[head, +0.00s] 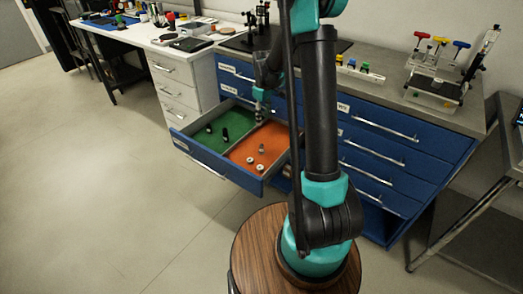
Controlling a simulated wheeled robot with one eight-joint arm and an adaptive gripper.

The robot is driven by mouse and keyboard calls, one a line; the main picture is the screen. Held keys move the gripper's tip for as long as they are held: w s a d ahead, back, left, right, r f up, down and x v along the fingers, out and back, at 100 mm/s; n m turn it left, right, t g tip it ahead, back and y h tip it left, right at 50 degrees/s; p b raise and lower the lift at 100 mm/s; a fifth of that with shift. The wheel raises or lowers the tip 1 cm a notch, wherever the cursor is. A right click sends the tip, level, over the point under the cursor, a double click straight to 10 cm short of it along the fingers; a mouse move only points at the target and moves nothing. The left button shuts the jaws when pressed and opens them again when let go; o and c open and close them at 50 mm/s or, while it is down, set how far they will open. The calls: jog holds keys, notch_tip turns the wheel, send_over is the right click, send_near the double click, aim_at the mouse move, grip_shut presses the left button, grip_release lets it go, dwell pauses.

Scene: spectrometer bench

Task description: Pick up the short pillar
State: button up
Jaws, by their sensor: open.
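An open blue drawer (219,170) has a green compartment (232,115) on the left and an orange one (272,137) on the right. Two small dark upright pieces (225,133) stand on the green. Several small silvery pieces (250,160) stand or lie on the orange; they may be pillars, but which is the short pillar is too small to tell. My gripper (260,102) points down over the back of the drawer, near the divider, open. Its fingertips are tiny and hard to separate from what is behind them.
The blue cabinet (382,150) has more drawers, shut, right of my arm. Its grey top carries a rack of coloured-handled tools (440,45) and small coloured parts (365,68). A white bench (160,38) stands at the left. The floor (90,190) at front left is clear.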

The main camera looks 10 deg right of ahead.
jog(key=w+f, duration=0.1)
send_near(261, 145)
jog(key=shift+n, duration=0.3)
notch_tip(261, 145, down, 10)
jog(key=shift+d+f, duration=0.1)
jog(key=shift+f, duration=0.1)
dwell(0.4)
jog(key=shift+c, duration=0.6)
grip_shut()
